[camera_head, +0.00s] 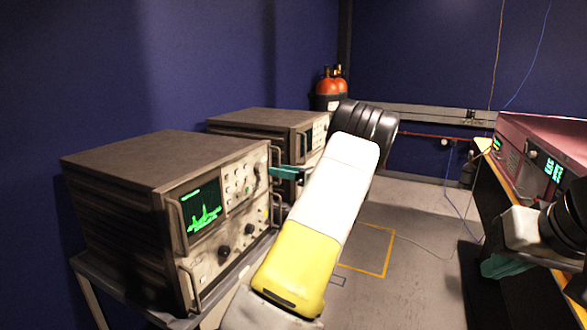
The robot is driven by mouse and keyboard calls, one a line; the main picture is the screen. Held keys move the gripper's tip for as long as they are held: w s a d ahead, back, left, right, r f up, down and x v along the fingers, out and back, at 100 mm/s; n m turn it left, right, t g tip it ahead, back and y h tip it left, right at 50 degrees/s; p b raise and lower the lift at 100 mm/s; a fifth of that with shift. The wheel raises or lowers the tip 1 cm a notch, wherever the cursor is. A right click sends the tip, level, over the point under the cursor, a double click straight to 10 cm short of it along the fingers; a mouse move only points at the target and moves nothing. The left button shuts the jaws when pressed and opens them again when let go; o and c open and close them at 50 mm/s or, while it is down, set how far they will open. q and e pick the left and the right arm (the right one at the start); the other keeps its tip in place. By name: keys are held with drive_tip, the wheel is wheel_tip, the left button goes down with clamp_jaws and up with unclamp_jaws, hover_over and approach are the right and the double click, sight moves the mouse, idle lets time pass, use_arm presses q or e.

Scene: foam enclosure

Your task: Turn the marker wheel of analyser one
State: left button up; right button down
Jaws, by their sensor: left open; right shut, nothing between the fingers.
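Two brown box-shaped analysers stand along the left wall. The nearer analyser (130,170) has a lit green screen (201,207), small buttons and dark round knobs (224,253) on its front panel. The farther analyser (250,120) is partly hidden by the nearer one and my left arm. I cannot tell which is analyser one or which knob is the marker wheel. My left gripper (285,173), with teal fingers, is open by the right edge of the nearer front panel; contact is unclear. My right gripper (503,264) is shut and empty at the right, below the pink instrument.
A pink instrument (550,138) with green displays sits on a bench at the right. An orange gas cylinder (331,86) stands at the back. Cables hang and lie on the floor. The grey floor (415,225), with a yellow outline (388,250), is mostly clear in the middle.

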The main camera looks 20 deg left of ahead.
sight(262, 167)
use_arm(q)
drive_tip(key=shift+w+a, duration=0.2)
drive_tip(key=shift+a, duration=2.95)
drive_tip(key=shift+c, duration=0.3)
clamp_jaws()
drive_tip(key=shift+n, duration=0.4)
